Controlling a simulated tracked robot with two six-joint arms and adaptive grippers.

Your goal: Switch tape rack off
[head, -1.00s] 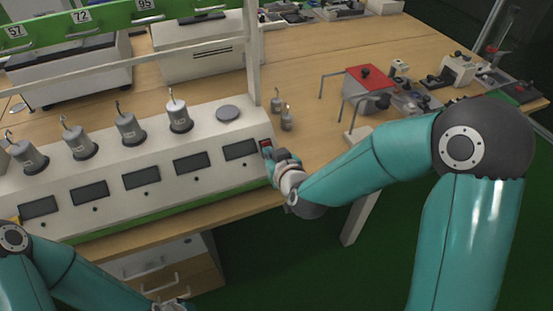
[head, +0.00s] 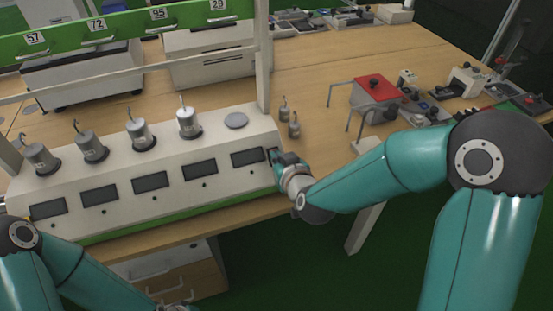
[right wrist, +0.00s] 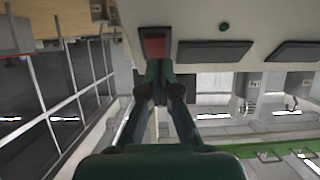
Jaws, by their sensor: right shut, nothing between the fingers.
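The tape rack (head: 210,144) is a long white unit with a row of dark displays and hanging grey weights on top. Its red switch (right wrist: 155,45) sits in a dark frame at the rack's right end. In the head view my right gripper (head: 279,157) is at that end and mostly hides the switch. In the right wrist view the shut, empty fingertips (right wrist: 160,68) overlap the lower edge of the switch. I cannot tell whether they touch it. My left gripper (head: 176,306) is cut off at the bottom edge, below the table.
Two loose grey weights (head: 294,128) stand right of the rack. A red-topped stand (head: 376,90) and small devices are further right on the wooden table (head: 330,70). A green numbered rail (head: 130,28) runs above the rack. Drawers (head: 190,278) are beneath the table.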

